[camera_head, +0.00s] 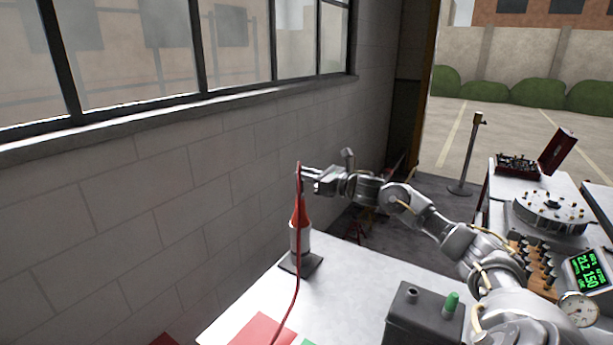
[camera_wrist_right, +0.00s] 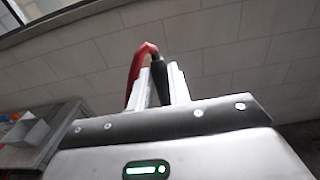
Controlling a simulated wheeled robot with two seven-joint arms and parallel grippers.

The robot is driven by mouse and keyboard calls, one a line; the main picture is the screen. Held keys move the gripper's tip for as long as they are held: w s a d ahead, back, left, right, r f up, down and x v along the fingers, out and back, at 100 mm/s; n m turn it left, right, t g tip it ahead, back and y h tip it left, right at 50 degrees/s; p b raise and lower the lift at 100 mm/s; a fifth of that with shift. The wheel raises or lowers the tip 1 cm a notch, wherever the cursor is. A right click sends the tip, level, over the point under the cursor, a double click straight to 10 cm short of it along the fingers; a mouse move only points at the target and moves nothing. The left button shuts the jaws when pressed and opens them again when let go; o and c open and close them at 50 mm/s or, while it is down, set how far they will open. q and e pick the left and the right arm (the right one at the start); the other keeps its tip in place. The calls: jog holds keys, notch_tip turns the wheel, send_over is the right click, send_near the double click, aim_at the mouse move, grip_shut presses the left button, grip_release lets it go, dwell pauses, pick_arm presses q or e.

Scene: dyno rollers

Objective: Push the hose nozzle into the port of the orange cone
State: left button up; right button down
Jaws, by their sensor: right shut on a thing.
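The orange cone (camera_head: 301,215) with a pale band and dark square base stands upright on the white table near the wall. My right gripper (camera_head: 306,174) is above the cone's top, reaching in from the right. In the right wrist view its two pale fingers (camera_wrist_right: 159,88) are shut on the dark hose nozzle (camera_wrist_right: 157,72). The red hose (camera_head: 298,262) hangs from the gripper past the cone to the table; it also bends over at the nozzle in the right wrist view (camera_wrist_right: 136,66). The nozzle's tip and the cone's port cannot be made out. My left gripper is not in view.
A grey box (camera_head: 425,318) with a green knob stands at the table's front right. A red sheet (camera_head: 262,329) lies at the front left. A block wall (camera_head: 150,230) runs along the left. Another table (camera_head: 515,192) with a round metal plate (camera_head: 550,212) stands at right.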

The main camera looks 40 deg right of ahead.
jog(key=shift+f+b, duration=0.3)
jog(key=c, duration=1.2)
grip_release()
jog(key=shift+r, duration=0.1)
jog(key=shift+c, duration=0.2)
jog(key=b+v, duration=0.6)
jog(key=v, duration=0.5)
jog(key=shift+w, duration=0.1)
